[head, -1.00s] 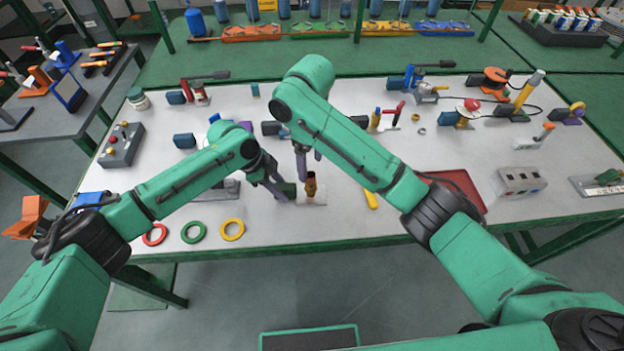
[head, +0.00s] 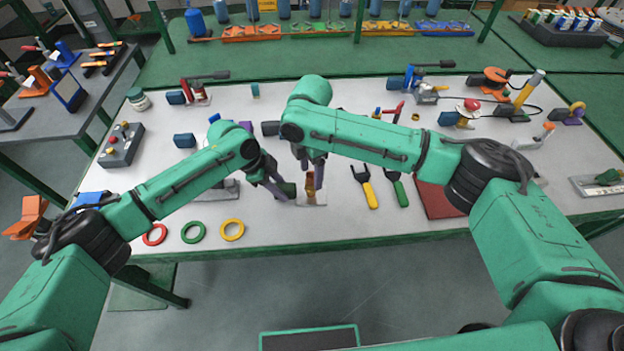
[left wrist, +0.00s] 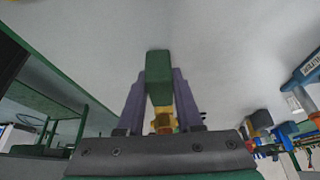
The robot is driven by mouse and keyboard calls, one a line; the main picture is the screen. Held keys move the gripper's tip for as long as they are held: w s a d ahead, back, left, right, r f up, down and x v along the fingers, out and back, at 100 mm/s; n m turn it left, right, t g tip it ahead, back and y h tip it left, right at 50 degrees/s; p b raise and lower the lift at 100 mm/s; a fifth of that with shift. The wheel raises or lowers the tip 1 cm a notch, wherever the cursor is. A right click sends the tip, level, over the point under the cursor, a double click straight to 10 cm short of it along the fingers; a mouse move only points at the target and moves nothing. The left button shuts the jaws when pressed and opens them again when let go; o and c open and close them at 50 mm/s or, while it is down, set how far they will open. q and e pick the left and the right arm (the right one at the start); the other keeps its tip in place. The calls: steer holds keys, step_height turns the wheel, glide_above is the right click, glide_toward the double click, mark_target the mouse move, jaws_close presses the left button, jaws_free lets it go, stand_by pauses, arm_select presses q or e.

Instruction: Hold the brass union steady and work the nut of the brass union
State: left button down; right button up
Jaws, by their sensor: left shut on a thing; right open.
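The brass union (head: 311,189) stands upright on a small pale plate (head: 317,201) near the front of the table. My left gripper (head: 287,190) is shut on a dark green block just left of the union. In the left wrist view the green block (left wrist: 159,78) sits between the fingers, and a brass-coloured part (left wrist: 163,121) shows below it. My right gripper (head: 311,176) is open and points down, its fingers at the top of the union. The fingers partly hide the union, and I cannot tell whether they touch it.
A yellow open-ended spanner (head: 367,188) and a green one (head: 397,188) lie to the right, beside a red tray (head: 439,201). Red, green (head: 193,232) and yellow (head: 232,229) rings lie at the front left. Several tools and fittings stand farther back.

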steer(key=shift+f, duration=1.7)
jaws_close()
steer(key=m, duration=0.5)
steer(key=shift+a, duration=0.1)
steer(key=shift+c, duration=1.8)
jaws_free()
steer(key=shift+m, duration=0.8)
steer(key=o, duration=0.5)
